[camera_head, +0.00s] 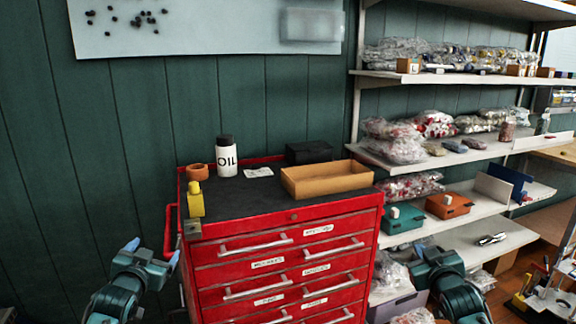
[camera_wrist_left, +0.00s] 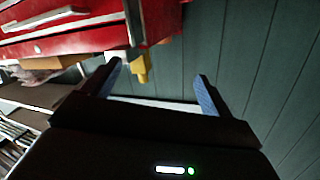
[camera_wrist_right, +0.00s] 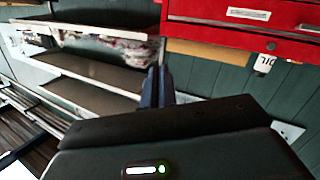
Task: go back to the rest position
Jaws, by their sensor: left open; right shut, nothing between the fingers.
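My left gripper (camera_head: 153,250) is at the lower left in the head view, in front of the green wall and left of the red tool cabinet (camera_head: 245,250). In the left wrist view its two blue-padded fingers (camera_wrist_left: 159,72) stand wide apart with nothing between them. My right gripper (camera_head: 418,262) is at the lower right in the head view, right of the cabinet and in front of the shelves. In the right wrist view its fingers (camera_wrist_right: 158,86) are closed together and empty. Both grippers are apart from the cabinet.
On the cabinet's black top stand an oil bottle (camera_head: 227,157), a yellow bottle (camera_head: 196,200), an orange ring-like piece (camera_head: 198,171), a black box (camera_head: 309,152) and an open tan tray (camera_head: 327,190). Shelves (camera_head: 475,160) with bagged goods and bins fill the right.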

